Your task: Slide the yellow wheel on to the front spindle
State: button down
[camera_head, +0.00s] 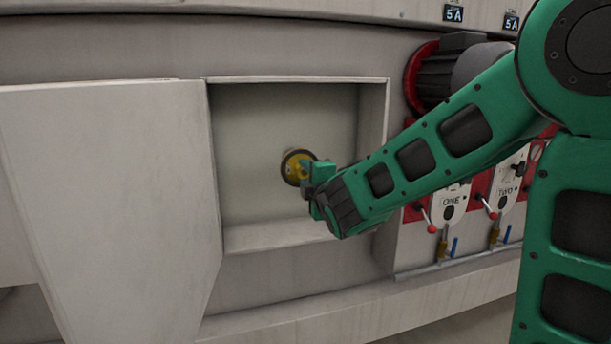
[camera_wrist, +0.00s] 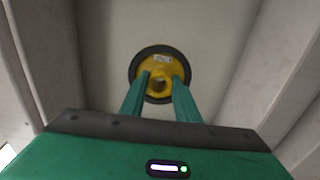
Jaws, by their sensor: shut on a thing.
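The yellow wheel (camera_head: 292,165) has a dark rim and a yellow hub, and is at the pale back wall of a square recess. The wheel also shows in the wrist view (camera_wrist: 162,65), face on, with a small white label and a dark round centre. My gripper (camera_head: 312,172) reaches into the recess from the right. In the wrist view its two green fingers (camera_wrist: 160,84) are shut on the hub. The front spindle cannot be made out; the wheel and gripper may hide it. I cannot tell whether the wheel is around a spindle.
The recess has raised walls and a lower ledge (camera_head: 275,236) close around my gripper. A pale panel (camera_head: 110,190) stands out at the left. A motor with a red end (camera_head: 440,75) and red-knobbed levers (camera_head: 432,228) marked ONE and TWO are at the right.

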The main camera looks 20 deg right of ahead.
jog(key=shift+w+d, duration=0.5)
jog(key=shift+w, duration=2.45)
jog(key=shift+a+r, duration=0.1)
jog(key=shift+r, duration=0.05)
jog(key=shift+w, duration=3.65)
jog(key=c, duration=1.3)
grip_release()
jog(key=shift+o, duration=0.2)
jog(key=shift+s, duration=0.1)
jog(key=s, duration=1)
jog(key=shift+s, duration=0.25)
